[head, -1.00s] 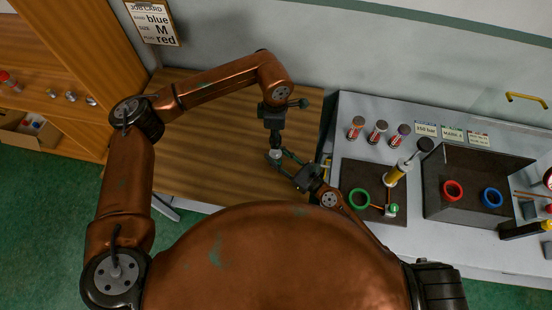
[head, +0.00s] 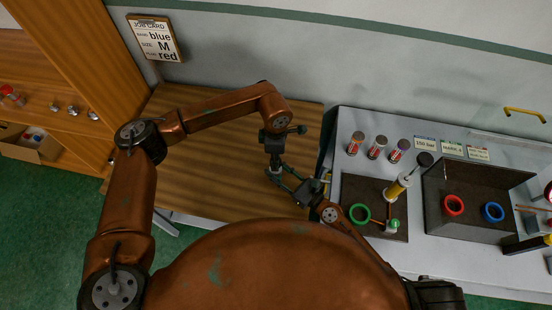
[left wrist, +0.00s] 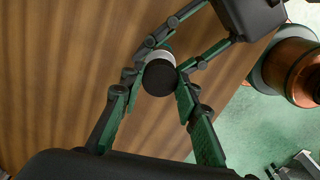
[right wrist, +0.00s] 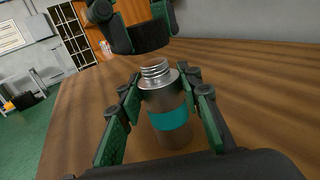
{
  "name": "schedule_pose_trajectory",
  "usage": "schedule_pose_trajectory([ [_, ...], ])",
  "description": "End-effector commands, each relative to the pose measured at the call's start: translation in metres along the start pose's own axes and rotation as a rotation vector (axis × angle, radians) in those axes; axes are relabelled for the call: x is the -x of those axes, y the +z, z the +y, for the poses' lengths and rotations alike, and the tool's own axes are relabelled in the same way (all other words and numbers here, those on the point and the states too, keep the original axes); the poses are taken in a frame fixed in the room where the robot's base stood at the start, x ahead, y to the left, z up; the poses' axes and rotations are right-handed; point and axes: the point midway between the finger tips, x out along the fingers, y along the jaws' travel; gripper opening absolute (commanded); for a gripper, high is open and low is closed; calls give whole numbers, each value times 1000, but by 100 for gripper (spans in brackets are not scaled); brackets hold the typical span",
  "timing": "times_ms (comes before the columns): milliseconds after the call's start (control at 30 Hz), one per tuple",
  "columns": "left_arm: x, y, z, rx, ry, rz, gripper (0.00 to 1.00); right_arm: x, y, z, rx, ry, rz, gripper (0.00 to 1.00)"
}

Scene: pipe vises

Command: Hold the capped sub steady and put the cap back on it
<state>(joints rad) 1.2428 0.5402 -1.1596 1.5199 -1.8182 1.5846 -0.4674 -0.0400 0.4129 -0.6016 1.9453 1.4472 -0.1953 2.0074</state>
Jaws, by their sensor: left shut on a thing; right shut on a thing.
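The sub is a silver cylinder (right wrist: 170,118) with a teal band and a bare threaded neck, upright in the right wrist view. My right gripper (right wrist: 167,112) is shut on its body; it also shows in the head view (head: 294,186). The cap (right wrist: 149,37) is black and round, held just above the neck with a small visible gap, roughly over it. My left gripper (left wrist: 158,80) is shut on the cap (left wrist: 160,78), seen end-on in the left wrist view. The cap largely hides the sub there. In the head view both grippers meet over the wooden table (head: 220,185), too small for detail.
A grey bench (head: 350,125) stands right of the table, with several small cylinders, a green ring (head: 359,205), and a dark tray (head: 470,232) holding a red ring and a blue ring. A job card (head: 155,40) hangs on the wall. The wooden table is otherwise clear.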

Motion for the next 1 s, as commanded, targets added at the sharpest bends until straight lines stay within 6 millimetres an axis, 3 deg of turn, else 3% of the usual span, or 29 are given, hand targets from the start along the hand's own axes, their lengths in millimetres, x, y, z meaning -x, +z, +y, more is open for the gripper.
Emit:
schedule_pose_trajectory([
  [333, -17, 0, 0, -1, -1, 0, 13, 0, 0, 0, 0, 0, 0, 0],
  [1000, -19, 0, 0, 0, 0, 0, 13, 0, 0, 0, 0, -1, -1, 0],
])
